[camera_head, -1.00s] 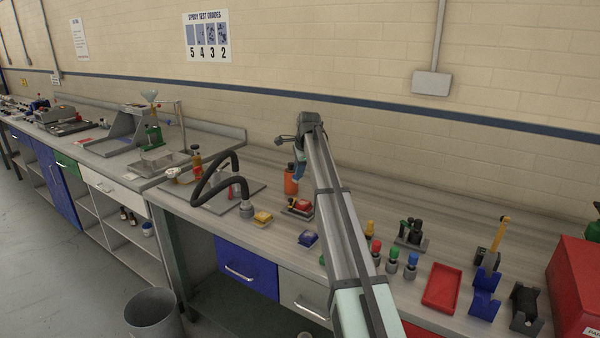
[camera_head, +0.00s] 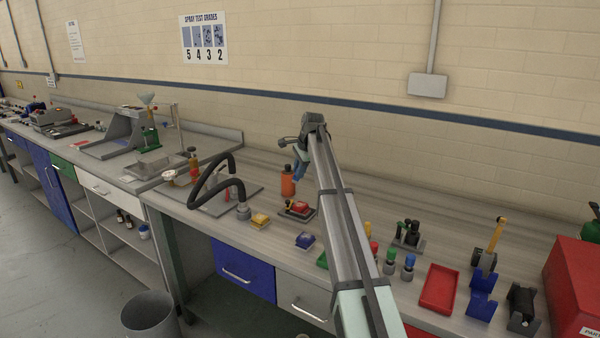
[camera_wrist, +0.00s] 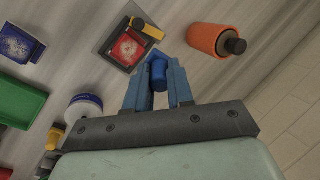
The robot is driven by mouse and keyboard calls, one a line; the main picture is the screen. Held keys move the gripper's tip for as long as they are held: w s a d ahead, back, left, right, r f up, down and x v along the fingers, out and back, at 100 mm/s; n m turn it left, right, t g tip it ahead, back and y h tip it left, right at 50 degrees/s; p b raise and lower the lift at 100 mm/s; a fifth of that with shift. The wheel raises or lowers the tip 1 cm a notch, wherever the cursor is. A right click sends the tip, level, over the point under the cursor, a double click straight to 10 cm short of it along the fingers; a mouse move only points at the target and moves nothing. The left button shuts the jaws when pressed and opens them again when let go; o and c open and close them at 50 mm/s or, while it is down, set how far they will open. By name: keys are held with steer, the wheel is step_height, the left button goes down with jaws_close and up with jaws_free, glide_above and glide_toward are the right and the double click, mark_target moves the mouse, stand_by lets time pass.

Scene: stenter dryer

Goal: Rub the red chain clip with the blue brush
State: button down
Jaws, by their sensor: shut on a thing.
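My gripper (camera_head: 301,166) is above the bench and shut on the blue brush. In the wrist view the brush (camera_wrist: 158,74) is a short blue piece between the two blue fingers of my gripper (camera_wrist: 160,66). Its bristles cannot be made out. The red chain clip (camera_head: 299,206) sits on a dark plate on the bench, below my gripper in the head view. In the wrist view the clip (camera_wrist: 129,48) shows a worn, pale-speckled red face, just beyond and left of the fingertips. The brush appears apart from it.
An orange bottle (camera_head: 288,184) stands close by, right of the fingers in the wrist view (camera_wrist: 214,40). A yellow block (camera_head: 260,220) and a blue one (camera_head: 305,240) lie nearby. A black hose (camera_head: 215,180) arches at left. A red tray (camera_head: 440,288) lies at right.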

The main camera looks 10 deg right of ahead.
steer(key=shift+s+a+n+g+y, duration=0.2)
steer(key=shift+a+n+g+y, duration=0.1)
steer(key=shift+n, duration=0.85)
steer(key=shift+s+a+n+g+y, duration=0.25)
steer(key=shift+n, duration=0.85)
steer(key=shift+s+a+n+g+y, duration=0.2)
steer(key=shift+a+n+g+y, duration=0.1)
steer(key=shift+n, duration=0.85)
